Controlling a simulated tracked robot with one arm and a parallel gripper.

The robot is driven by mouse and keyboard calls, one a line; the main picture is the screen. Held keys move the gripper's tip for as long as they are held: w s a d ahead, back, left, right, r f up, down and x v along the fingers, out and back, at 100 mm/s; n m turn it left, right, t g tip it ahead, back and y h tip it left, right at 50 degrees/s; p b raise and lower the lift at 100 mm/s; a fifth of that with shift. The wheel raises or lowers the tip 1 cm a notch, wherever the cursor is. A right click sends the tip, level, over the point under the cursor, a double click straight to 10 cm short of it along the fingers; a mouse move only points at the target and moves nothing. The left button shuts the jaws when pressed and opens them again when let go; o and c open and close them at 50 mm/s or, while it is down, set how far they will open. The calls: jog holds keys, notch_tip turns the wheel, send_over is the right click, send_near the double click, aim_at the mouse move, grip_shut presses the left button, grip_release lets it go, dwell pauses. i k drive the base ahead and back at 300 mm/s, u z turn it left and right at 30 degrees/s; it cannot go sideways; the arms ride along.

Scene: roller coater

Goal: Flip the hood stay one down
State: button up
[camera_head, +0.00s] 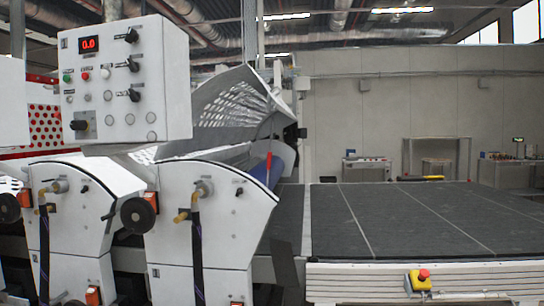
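A raised grey perforated hood (232,104) stands tilted open over the right coating unit of the white machine. A thin red bar (268,168) stands near upright below the hood, in front of a blue surface (284,160). It may be the hood stay, but I cannot tell for sure, nor whether it touches the hood. My gripper is not in this view.
A white control box (158,80) with a red display and knobs hangs at the upper left. White side housings (222,230) with hoses stand below. A dark conveyor bed (400,220) extends right, with a yellow-and-red emergency stop (421,280) in front.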

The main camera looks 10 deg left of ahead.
aim_at(270, 153)
jog(key=z, duration=0.25)
jog(key=i, duration=0.45)
jog(key=z, duration=0.5)
jog(key=i, duration=2.7)
jog(key=u, duration=1.1)
jog(key=i, duration=0.5)
jog(key=u, duration=0.25)
jog(key=k, duration=0.9)
jog(key=u, duration=0.15)
jog(key=i, duration=0.8)
jog(key=z, duration=0.05)
